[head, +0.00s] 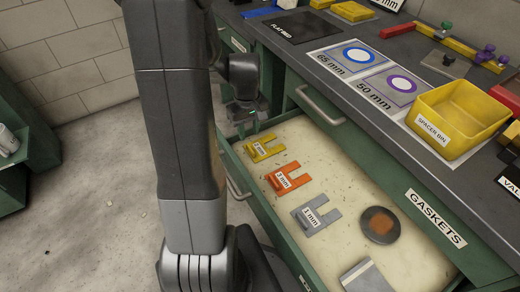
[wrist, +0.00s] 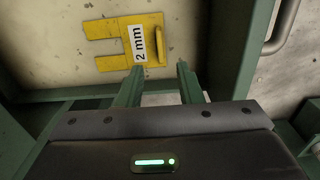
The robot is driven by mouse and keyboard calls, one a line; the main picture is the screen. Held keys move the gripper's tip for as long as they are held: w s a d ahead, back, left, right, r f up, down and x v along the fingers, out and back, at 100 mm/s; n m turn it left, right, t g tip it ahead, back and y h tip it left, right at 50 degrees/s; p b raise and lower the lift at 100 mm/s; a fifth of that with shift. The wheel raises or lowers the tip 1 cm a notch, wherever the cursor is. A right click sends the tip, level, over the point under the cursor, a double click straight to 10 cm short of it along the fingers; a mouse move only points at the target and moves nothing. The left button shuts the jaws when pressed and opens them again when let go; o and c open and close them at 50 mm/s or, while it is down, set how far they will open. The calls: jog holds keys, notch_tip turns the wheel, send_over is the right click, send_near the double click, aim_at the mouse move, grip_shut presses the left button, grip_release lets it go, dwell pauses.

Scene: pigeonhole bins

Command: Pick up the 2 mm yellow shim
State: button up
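The yellow shim (head: 264,148) lies flat in the open drawer, nearest its left end in the head view. In the wrist view the yellow shim (wrist: 112,33) shows a white "2 mm" label, two prongs pointing left and a raised tab at its right end. My gripper (wrist: 160,67) is open and empty, its fingertips just below the tab in the picture. In the head view my gripper (head: 246,122) is above the drawer's left end, close to the shim; its fingers are small and dark there. I cannot tell its exact height above the shim.
The drawer (head: 375,215) also holds an orange shim (head: 289,178), a grey "1 mm" shim (head: 316,214) and a round disc (head: 380,225). Its green wall is close to my gripper. A yellow spacer bin (head: 462,112) stands on the bench above.

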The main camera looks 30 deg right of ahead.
aim_at(250, 149)
jog(key=f, duration=0.2)
jog(key=f+b, duration=0.1)
jog(key=f, duration=0.2)
jog(key=f+b, duration=0.1)
jog(key=f, duration=0.1)
jog(key=shift+s+f, duration=0.2)
jog(key=shift+s, duration=0.1)
jog(key=shift+c, duration=0.4)
grip_shut()
